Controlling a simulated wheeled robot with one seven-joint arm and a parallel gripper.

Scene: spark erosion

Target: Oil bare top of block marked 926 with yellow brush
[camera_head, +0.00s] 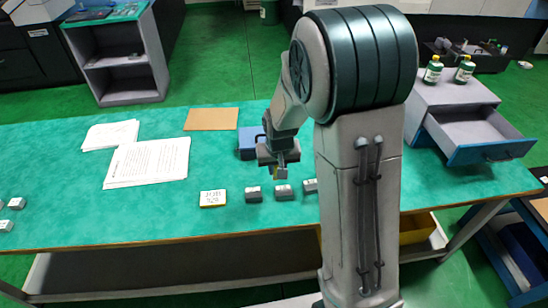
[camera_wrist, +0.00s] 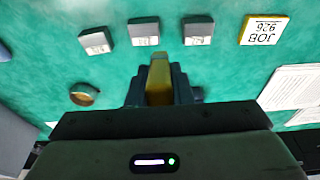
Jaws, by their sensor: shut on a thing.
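My gripper (camera_head: 279,174) is above the green bench, behind a row of grey blocks. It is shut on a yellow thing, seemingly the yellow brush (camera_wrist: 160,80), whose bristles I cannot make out. Three small grey blocks stand in the row: left (camera_head: 253,194), middle (camera_head: 284,192) and right (camera_head: 310,186). They also show in the wrist view (camera_wrist: 95,41), (camera_wrist: 144,32), (camera_wrist: 198,30), with pale marked faces too blurred to read. A yellow-edged card (camera_head: 213,198) lies beside the row; in the wrist view (camera_wrist: 263,30) it reads "JOB 926", upside down. The brush is apart from the blocks.
A blue box (camera_head: 248,140) stands behind my gripper. A small round brown thing (camera_wrist: 84,94) lies near it. Papers (camera_head: 148,163) and a brown board (camera_head: 211,119) lie left. More grey blocks (camera_head: 16,203) sit far left. A drawer unit (camera_head: 455,95) with an open drawer stands right.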

